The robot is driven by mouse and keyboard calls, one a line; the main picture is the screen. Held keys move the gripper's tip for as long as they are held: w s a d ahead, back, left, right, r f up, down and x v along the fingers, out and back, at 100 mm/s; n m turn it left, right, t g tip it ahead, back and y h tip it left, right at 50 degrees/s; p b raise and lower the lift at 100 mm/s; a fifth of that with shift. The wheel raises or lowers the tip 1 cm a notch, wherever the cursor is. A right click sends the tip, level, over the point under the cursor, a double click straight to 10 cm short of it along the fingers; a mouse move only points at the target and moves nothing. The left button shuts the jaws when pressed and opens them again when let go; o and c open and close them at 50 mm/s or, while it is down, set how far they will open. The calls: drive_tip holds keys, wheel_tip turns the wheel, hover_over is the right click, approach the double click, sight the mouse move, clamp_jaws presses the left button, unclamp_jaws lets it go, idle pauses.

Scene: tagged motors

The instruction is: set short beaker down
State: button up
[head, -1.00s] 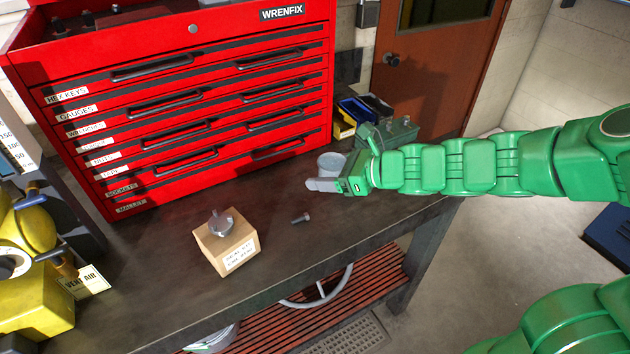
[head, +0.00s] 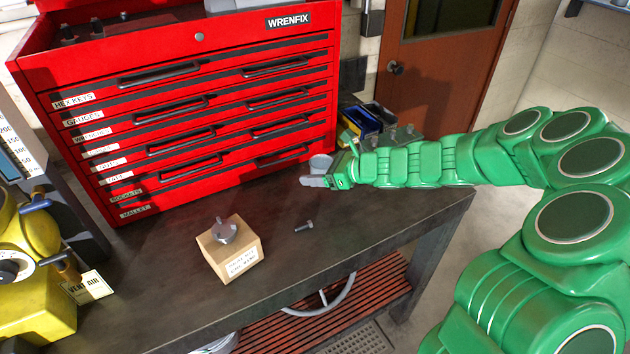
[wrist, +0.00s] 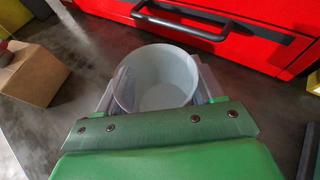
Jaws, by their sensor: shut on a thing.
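The short beaker (wrist: 155,78) is a pale grey, open-topped cup. In the wrist view it sits between the two fingers of my gripper (wrist: 156,92), which is shut on it, and it looks empty. In the head view the beaker (head: 320,162) shows close to the front of the red tool chest, with my gripper (head: 322,178) around it. The dark workbench top (head: 365,212) lies beneath. I cannot tell whether the beaker's base touches it.
The red tool chest (head: 190,140) stands behind. A cardboard box (head: 230,255) with a grey metal part on top and a loose bolt (head: 304,227) lie nearer the front. Blue and yellow bins (head: 358,125) stand at the back right. Bare bench lies around the bolt.

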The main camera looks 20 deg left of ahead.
sight(315, 189)
drive_tip(key=shift+w+a+f, duration=0.35)
drive_tip(key=shift+w+f, duration=0.35)
drive_tip(key=shift+f, duration=0.15)
drive_tip(key=shift+w+a+f, duration=0.2)
drive_tip(key=shift+w+f, duration=0.05)
drive_tip(key=shift+f, duration=1.65)
drive_tip(key=shift+f, duration=0.1)
drive_tip(key=o, duration=1)
drive_tip(key=shift+d, duration=0.15)
drive_tip(key=shift+v, duration=5.95)
drive_tip(key=shift+r, duration=0.25)
